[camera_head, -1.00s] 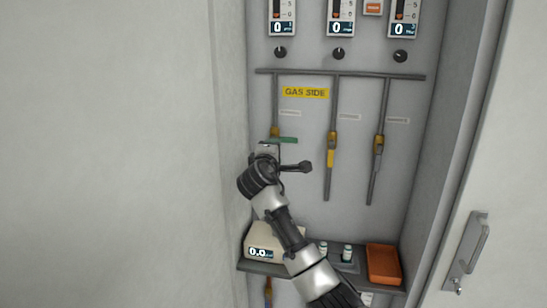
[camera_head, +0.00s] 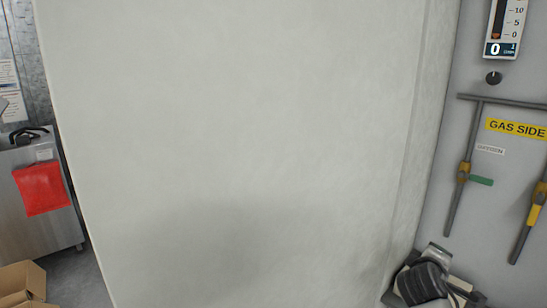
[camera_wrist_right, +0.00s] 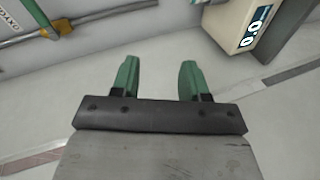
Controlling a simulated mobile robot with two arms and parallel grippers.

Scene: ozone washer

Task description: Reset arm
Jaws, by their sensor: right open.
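My right arm's wrist and gripper housing (camera_head: 428,275) show at the bottom right of the head view, below the gas valves; its fingertips cannot be made out there. In the right wrist view my right gripper (camera_wrist_right: 160,80) has its two green fingers apart with nothing between them. Pale floor or panel surface shows beyond the fingers. My left gripper is in neither current view.
A valve with a green handle (camera_head: 481,181) hangs on a pipe under the yellow GAS SIDE label (camera_head: 516,129). A yellow-handled valve (camera_head: 534,214) is at the right edge. The wrist view shows a box with a digital display (camera_wrist_right: 256,25). A large pale panel (camera_head: 230,130) fills the middle.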

